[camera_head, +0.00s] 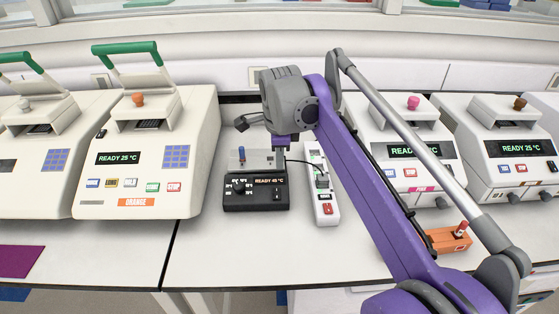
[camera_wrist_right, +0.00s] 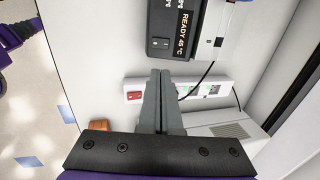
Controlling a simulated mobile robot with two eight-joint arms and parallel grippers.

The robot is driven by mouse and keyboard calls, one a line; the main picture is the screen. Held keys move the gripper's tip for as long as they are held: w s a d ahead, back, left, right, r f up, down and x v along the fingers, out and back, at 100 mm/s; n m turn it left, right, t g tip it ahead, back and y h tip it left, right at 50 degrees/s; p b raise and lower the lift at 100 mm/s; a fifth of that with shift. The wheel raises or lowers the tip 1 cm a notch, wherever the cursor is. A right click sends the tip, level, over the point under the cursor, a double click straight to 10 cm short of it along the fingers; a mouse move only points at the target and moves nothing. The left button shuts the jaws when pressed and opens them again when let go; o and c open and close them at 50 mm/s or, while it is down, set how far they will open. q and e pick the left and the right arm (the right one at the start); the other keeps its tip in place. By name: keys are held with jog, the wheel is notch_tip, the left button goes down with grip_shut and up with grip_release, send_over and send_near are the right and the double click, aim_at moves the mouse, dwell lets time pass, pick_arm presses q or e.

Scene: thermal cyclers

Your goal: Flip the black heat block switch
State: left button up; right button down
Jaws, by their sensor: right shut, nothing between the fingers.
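My right gripper (camera_head: 280,152) hangs above the back part of the block, pointing down. In the wrist view its grey fingers (camera_wrist_right: 160,75) are together, empty, and appear below the switch in the picture. I cannot tell whether they touch anything. My left gripper is not in view.
A white power strip (camera_head: 325,190) with a red switch and a plugged-in black cable lies right of the block. Thermal cyclers stand left, one labelled orange (camera_head: 145,150), and right (camera_head: 408,150). An orange tube rack (camera_head: 447,240) is near the front right. Bench before the block is clear.

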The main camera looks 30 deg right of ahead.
send_near(277, 197)
jog(key=x, duration=0.6)
jog(key=shift+w+d+f, duration=0.15)
jog(key=shift+f, duration=0.2)
jog(key=shift+f, duration=0.1)
dwell(0.4)
